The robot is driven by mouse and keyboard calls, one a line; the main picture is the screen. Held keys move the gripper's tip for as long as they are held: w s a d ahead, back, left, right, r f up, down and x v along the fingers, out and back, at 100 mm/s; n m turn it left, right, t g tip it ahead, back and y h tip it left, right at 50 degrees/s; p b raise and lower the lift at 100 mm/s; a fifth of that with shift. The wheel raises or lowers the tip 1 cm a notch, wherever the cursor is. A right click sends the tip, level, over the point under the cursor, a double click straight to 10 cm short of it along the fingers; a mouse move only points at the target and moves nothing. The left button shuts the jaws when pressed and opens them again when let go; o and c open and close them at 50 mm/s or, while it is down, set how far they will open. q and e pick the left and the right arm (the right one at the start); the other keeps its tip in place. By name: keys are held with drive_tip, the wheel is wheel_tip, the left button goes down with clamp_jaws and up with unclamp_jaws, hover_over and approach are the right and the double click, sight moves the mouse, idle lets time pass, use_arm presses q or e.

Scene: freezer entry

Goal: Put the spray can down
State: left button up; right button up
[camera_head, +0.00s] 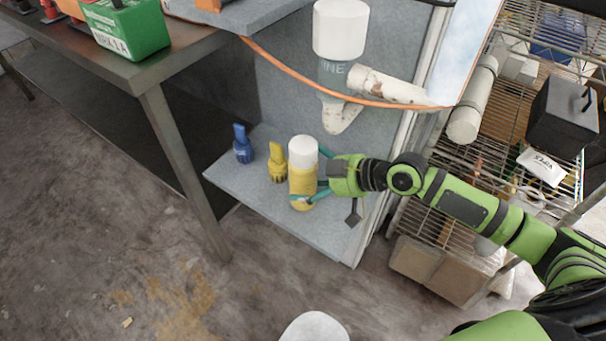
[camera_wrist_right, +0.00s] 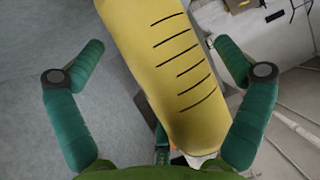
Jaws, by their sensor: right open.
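The yellow spray can (camera_head: 302,181) with a white top stands upright on the low grey shelf (camera_head: 245,188) in the head view. In the right wrist view the can (camera_wrist_right: 168,62) fills the middle as a yellow cylinder with dark lines. My right gripper (camera_head: 308,178) is at the can's right side, with its green fingers reaching around it. In the wrist view its fingers (camera_wrist_right: 165,70) are spread wide, with a gap on either side of the can. The can's base is partly hidden by a finger in the head view. My left gripper is out of view.
A white-topped pipe (camera_head: 340,35) and an orange cable (camera_head: 300,82) are above. A wire rack (camera_head: 440,215) stands at right, a metal table (camera_head: 150,75) at left.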

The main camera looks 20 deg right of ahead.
drive_tip(key=shift+w+a+f, duration=0.1)
drive_tip(key=shift+w+a, duration=0.05)
drive_tip(key=c, duration=1.4)
drive_tip(key=shift+o, duration=0.2)
